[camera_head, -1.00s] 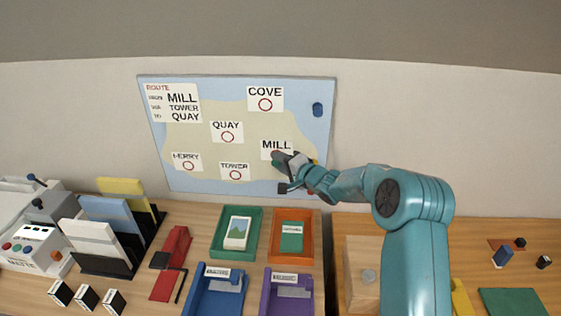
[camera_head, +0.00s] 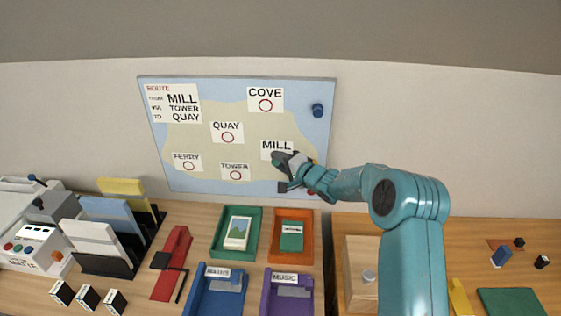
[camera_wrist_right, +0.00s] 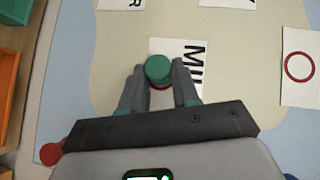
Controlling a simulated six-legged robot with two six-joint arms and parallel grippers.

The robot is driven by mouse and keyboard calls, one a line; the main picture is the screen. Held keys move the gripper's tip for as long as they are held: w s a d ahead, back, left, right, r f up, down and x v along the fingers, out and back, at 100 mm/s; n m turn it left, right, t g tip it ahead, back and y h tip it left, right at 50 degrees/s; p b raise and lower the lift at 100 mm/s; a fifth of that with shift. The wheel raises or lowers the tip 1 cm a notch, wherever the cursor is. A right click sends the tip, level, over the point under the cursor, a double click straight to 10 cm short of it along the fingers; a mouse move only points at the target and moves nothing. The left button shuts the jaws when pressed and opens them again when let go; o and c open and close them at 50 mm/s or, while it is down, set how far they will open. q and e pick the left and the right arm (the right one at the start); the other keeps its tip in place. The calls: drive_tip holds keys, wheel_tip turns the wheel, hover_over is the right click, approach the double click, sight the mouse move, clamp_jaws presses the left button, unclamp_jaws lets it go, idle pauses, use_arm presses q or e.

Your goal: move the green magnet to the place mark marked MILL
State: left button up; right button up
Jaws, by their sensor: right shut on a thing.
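The green magnet (camera_wrist_right: 158,69) is between the fingers of my right gripper (camera_wrist_right: 160,88) in the right wrist view. The gripper is shut on it. The magnet is over the MILL card (camera_wrist_right: 190,55), and a bit of that card's red ring shows just below it. In the head view my right gripper (camera_head: 284,163) is at the lower part of the MILL card (camera_head: 277,146) and hides its ring. I cannot tell whether the magnet touches the board. My left gripper is not in view.
The map board (camera_head: 328,130) also has cards for COVE, QUAY, FERRY and TOWER. A blue magnet (camera_head: 317,110) sits at its upper right, and a red magnet (camera_wrist_right: 52,154) shows near its edge. Trays, including a green one (camera_head: 219,246), stand on the desk below.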

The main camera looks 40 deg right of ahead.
drive_tip(key=shift+w+f, duration=0.1)
drive_tip(key=shift+w, duration=0.05)
drive_tip(key=o, duration=0.9)
drive_tip(key=s+a+b, duration=0.1)
drive_tip(key=s+a, duration=0.1)
drive_tip(key=s+a+b, duration=0.2)
drive_tip(key=s, duration=0.1)
drive_tip(key=shift+s+a, duration=0.25)
idle(0.6)
